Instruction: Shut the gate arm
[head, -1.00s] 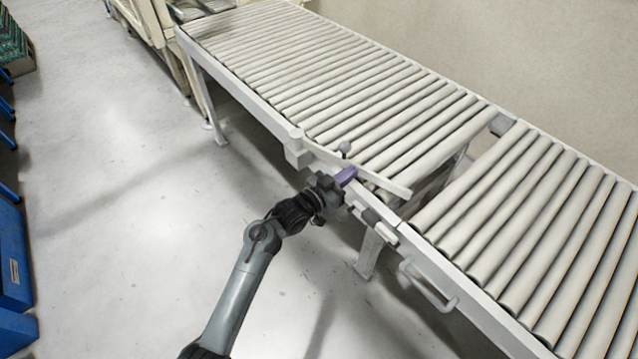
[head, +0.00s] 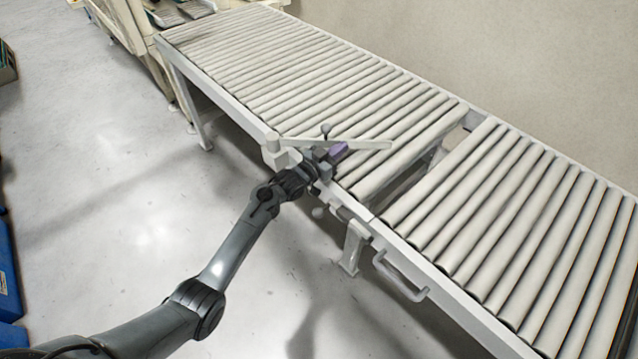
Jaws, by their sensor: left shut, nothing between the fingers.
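The gate arm (head: 362,144) is a pale flat bar in the head view. It runs from a block-like pivot post (head: 276,152) on the conveyor's near side rail and reaches part of the way across the rollers at an angle. A dark ball knob (head: 326,129) stands up from it. My left gripper (head: 338,153), with purple fingertips, is shut and empty on the near side of the bar, close against it. Whether it touches the bar is hard to tell. My right gripper does not show.
The roller conveyor (head: 225,97) fills the middle and right, with a gap (head: 455,138) between two sections. A handle (head: 397,277) sticks out from the near side rail. Blue crates (head: 8,275) stand at the left edge. The floor between is clear.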

